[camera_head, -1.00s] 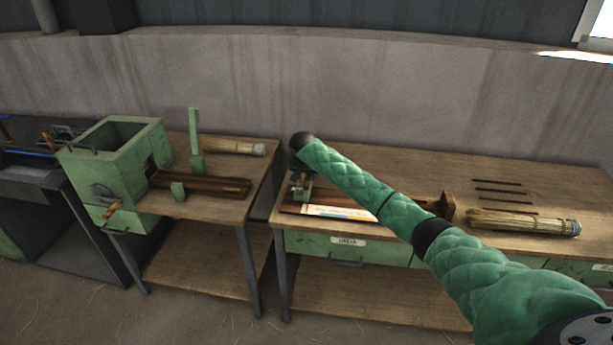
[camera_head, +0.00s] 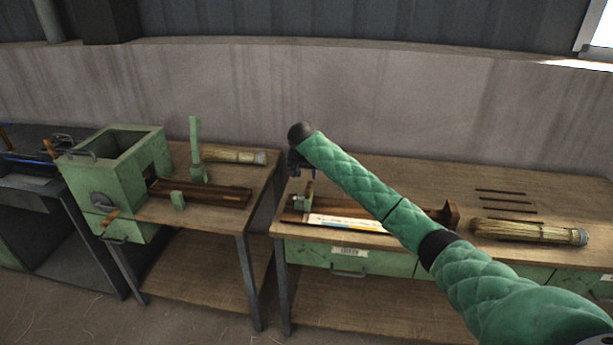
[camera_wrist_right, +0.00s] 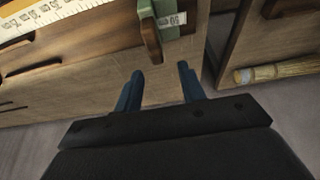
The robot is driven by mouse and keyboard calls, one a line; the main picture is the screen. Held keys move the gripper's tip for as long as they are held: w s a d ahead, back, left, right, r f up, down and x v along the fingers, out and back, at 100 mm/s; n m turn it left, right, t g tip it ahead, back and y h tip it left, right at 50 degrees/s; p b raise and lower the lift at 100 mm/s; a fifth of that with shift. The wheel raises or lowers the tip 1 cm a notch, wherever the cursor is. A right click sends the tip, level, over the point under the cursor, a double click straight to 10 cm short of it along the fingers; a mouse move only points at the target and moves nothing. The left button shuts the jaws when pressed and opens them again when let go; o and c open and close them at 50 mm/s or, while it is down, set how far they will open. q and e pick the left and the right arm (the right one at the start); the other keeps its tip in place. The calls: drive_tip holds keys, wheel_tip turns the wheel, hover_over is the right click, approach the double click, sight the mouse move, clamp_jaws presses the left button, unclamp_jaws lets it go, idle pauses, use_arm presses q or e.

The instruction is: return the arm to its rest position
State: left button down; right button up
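My right arm, in a green quilted sleeve, comes in from the lower right in the head view and reaches over the right table (camera_head: 400,166). Its gripper (camera_head: 300,172) is small and partly hidden below the black wrist there. In the right wrist view the two blue fingers of the right gripper (camera_wrist_right: 160,82) stand apart with nothing between them. A green clamp with a wooden handle (camera_wrist_right: 150,35) is just beyond the fingertips, and it also shows on the wooden fixture in the head view (camera_head: 303,202). My left gripper is not in view.
A white ruler strip (camera_head: 345,222) lies along the wooden fixture (camera_head: 449,213). A straw bundle (camera_head: 530,231) and several dark rods (camera_head: 505,201) lie at right. The left table holds a green crank machine (camera_head: 120,175) and another straw bundle (camera_head: 232,155). A gap separates the tables.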

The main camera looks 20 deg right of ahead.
drive_tip(key=s+a+f+n+y, duration=0.1)
drive_tip(key=s+a+f+n, duration=0.1)
drive_tip(key=s+a+f, duration=0.55)
drive_tip(key=s+a+f+n+y, duration=0.1)
drive_tip(key=s+a+f+n, duration=0.3)
drive_tip(key=s, duration=0.7)
drive_tip(key=s+a+f, duration=0.5)
drive_tip(key=s+f, duration=0.2)
drive_tip(key=s, duration=0.2)
drive_tip(key=s+d+r+n, duration=0.1)
drive_tip(key=s, duration=1.5)
drive_tip(key=s+d+r+n, duration=0.1)
drive_tip(key=s+d, duration=0.1)
drive_tip(key=s, duration=1.5)
wheel_tip(320, 180, down, 23)
drive_tip(key=w+a+g, duration=0.1)
drive_tip(key=w+a, duration=0.1)
drive_tip(key=s+f, duration=0.3)
drive_tip(key=f, duration=0.7)
drive_tip(key=s+a+f+g, duration=0.1)
drive_tip(key=s+f, duration=0.3)
drive_tip(key=f, duration=0.7)
drive_tip(key=shift+s+f+y, duration=0.2)
drive_tip(key=shift+f+y, duration=0.05)
drive_tip(key=shift+y, duration=0.15)
drive_tip(key=shift+w, duration=0.1)
